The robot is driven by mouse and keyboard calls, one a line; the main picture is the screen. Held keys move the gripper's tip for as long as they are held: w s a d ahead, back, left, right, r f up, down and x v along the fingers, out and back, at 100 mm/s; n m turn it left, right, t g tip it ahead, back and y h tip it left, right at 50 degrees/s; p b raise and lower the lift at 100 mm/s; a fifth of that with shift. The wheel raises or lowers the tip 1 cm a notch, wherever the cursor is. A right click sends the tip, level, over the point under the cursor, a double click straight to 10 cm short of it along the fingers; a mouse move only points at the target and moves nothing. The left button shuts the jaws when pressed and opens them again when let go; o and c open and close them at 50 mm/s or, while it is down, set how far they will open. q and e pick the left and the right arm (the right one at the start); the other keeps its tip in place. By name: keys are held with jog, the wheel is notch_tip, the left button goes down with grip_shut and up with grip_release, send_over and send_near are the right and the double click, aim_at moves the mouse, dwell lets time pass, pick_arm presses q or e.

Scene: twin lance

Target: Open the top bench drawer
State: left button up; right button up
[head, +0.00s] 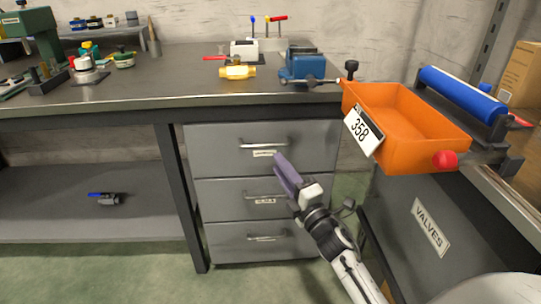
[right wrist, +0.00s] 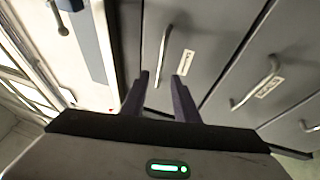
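The bench has a stack of three grey drawers. The top drawer (head: 215,138) is closed, with a metal bar handle (head: 263,146) and a small white label under it. My right gripper (head: 279,160) has purple fingers and is just below and right of that handle in the head view. In the right wrist view, the top handle (right wrist: 163,50) lies ahead, lined up with the gap between the parted fingertips (right wrist: 160,75). The gripper is open and empty. I cannot tell whether the fingers reach around the bar. My left gripper is not in view.
The middle drawer (head: 225,187) and bottom drawer (head: 225,236) are closed below. An orange bin (head: 400,115) labelled 358 stands at right, above a grey cabinet marked VALVES (head: 430,228). A blue vise (head: 302,66) and yellow valve (head: 237,72) sit on the benchtop (head: 190,80).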

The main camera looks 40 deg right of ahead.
aim_at(268, 150)
jog(key=b+x, duration=0.1)
jog(key=x, duration=0.6)
jog(key=shift+w, duration=0.3)
grip_shut()
